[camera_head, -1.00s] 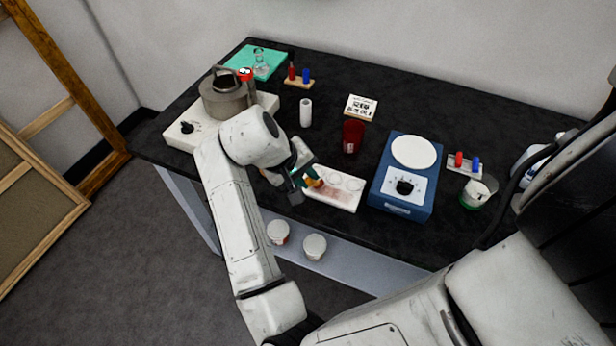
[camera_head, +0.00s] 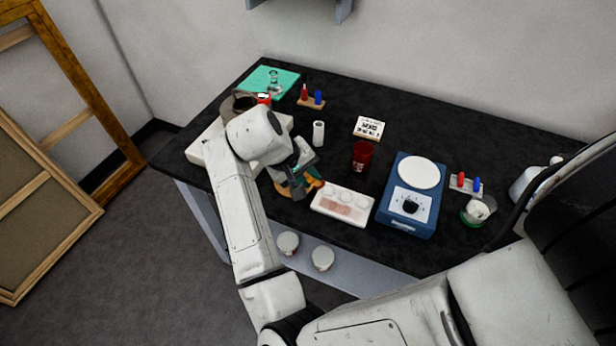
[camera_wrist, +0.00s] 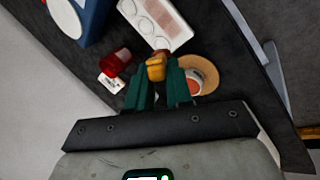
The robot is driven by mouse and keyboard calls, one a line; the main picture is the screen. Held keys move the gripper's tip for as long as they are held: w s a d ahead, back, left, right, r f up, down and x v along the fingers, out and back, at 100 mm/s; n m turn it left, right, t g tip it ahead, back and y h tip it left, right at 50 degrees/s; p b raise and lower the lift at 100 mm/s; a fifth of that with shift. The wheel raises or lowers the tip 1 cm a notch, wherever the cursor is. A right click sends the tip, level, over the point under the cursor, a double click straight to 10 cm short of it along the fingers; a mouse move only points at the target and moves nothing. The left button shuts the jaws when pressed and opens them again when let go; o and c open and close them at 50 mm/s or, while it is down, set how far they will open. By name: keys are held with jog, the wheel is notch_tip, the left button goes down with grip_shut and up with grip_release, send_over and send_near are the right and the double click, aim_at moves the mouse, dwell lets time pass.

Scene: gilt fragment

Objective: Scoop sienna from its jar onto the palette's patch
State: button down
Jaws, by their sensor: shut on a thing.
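The white palette (camera_head: 322,205) lies near the table's front edge, with round wells and a pinkish-brown patch (camera_head: 347,211); it also shows at the top of the wrist view (camera_wrist: 178,40). My gripper (camera_wrist: 157,88) is shut on a tool with a yellow-orange handle (camera_wrist: 156,70); its working end is mostly hidden. In the head view my gripper (camera_head: 300,178) is just left of the palette. A round tan disc (camera_wrist: 211,70) lies beside my fingers, with a small round jar or dish of reddish-orange material (camera_wrist: 194,87) on it, partly hidden by a finger.
A dark red cup (camera_head: 362,156) and a printed card (camera_head: 368,127) stand behind the palette. A blue device with a white plate (camera_head: 407,200) stands to its right. A white cylinder (camera_head: 318,133) stands behind my gripper. Two white-topped containers (camera_head: 287,242) are below the front edge.

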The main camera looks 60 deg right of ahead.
jog(key=shift+r, duration=1.15)
